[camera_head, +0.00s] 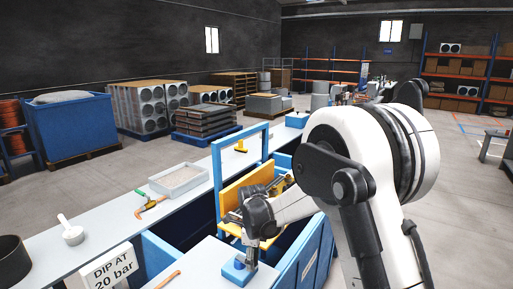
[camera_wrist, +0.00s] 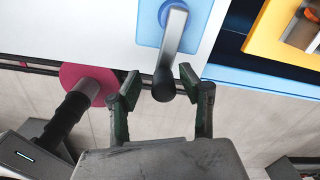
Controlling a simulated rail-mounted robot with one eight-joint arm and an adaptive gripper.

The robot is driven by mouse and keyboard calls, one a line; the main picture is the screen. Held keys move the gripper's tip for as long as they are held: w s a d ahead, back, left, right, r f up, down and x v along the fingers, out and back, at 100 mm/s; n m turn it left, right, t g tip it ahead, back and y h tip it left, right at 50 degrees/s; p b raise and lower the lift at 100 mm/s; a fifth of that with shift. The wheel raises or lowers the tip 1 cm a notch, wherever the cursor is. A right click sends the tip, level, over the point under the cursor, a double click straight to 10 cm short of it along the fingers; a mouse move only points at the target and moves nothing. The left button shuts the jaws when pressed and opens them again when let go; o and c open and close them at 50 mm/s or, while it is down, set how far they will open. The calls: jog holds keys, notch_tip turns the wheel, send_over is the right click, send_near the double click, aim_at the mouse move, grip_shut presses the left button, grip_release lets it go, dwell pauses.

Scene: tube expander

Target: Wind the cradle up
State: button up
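The yellow cradle (camera_head: 238,190) hangs in a blue frame (camera_head: 217,165) over the tank in the head view. Its yellow edge also shows at the upper right of the wrist view (camera_wrist: 262,35). A grey crank lever (camera_wrist: 172,35) with a dark knob (camera_wrist: 163,86) sits on a blue mount (camera_wrist: 190,28) in the wrist view. The mount shows in the head view as a blue block (camera_head: 236,272). My gripper (camera_wrist: 161,78) is open, with one finger on each side of the knob and visible gaps between. In the head view, my arm partly hides the cradle and crank.
A red disc (camera_wrist: 84,78) with a black handle (camera_wrist: 66,118) is left of my gripper in the wrist view.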

jog(key=shift+r+p, duration=1.2)
jog(key=shift+r, duration=2.25)
jog(key=shift+s+d+r, duration=0.1)
jog(key=shift+r, duration=0.05)
jog(key=s+d+r+n+t+b, duration=0.35)
jog(key=s+d+r+n, duration=0.65)
jog(key=s+d+r, duration=0.35)
jog(key=s+d+f+n+t+b, duration=0.1)
jog(key=s+d+n+t, duration=0.1)
jog(key=s+n, duration=0.3)
jog(key=s+d+f+n+t+b, duration=0.1)
jog(key=s+d+n, duration=0.4)
jog(key=s, duration=0.7)
jog(key=shift+s+d+f+n+t, duration=0.25)
jog(key=shift+f+n+t, duration=0.15)
jog(key=shift+f, duration=0.2)
